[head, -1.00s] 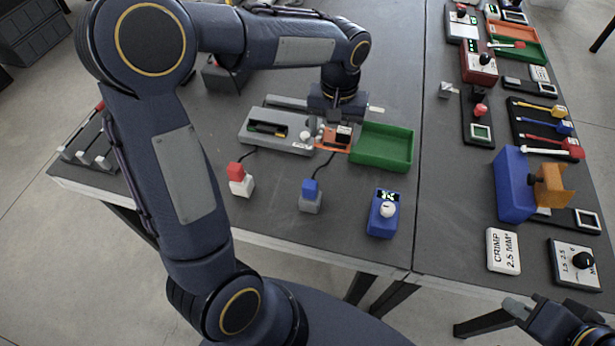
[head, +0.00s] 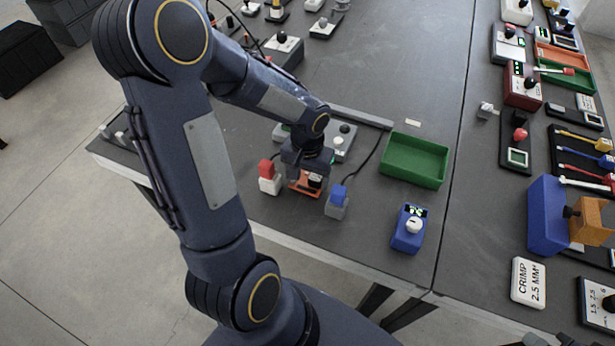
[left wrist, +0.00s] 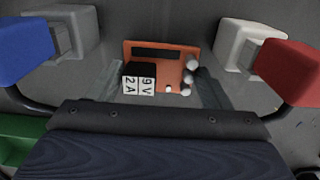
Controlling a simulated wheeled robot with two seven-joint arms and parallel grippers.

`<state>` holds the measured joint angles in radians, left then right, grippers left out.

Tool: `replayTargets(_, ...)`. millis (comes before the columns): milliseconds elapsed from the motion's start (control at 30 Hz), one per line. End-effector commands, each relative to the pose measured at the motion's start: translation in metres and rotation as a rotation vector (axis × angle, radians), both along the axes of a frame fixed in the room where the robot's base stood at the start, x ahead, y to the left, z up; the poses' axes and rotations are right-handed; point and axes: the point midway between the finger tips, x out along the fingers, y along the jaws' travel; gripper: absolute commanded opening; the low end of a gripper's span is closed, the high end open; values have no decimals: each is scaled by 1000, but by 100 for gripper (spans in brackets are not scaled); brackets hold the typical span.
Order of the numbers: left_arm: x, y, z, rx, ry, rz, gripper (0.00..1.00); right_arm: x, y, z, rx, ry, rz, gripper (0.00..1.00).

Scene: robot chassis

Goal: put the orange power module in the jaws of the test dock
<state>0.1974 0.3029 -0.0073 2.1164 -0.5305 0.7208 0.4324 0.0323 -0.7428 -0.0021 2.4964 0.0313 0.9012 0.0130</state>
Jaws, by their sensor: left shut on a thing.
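The orange power module (head: 303,190), a flat board with a dark block marked 9V 2A and silvery round parts, is held in my left gripper (head: 306,174). In the left wrist view the module (left wrist: 174,54) lies between the gripper's two grey fingers (left wrist: 160,85). A red-and-white block (head: 269,178) and a blue-and-grey block (head: 338,202), both with cables, stand on either side of it, apart from it. The grey dock (head: 346,141) is behind, partly hidden by my gripper. Whether the module touches the table is unclear.
A green tray (head: 414,161) stands right of the dock. A blue device with a white knob (head: 409,229) is near the front edge. Tools, devices and a blue-and-orange fixture (head: 548,215) fill the right table. Bare table lies between the trays and the back devices.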

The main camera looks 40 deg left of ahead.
Motion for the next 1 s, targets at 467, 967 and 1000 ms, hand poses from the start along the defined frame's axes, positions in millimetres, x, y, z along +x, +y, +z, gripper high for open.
replayTargets(467,0,0,-10,0,-1,1,74,0,0,-4,0,0,0,0)
replayTargets(967,0,0,-4,-1,-1,1,94,0,0,2,0,0,0,0)
replayTargets(1000,1,0,-1,1,-3,1,94,0,0,1,0,0,0,0)
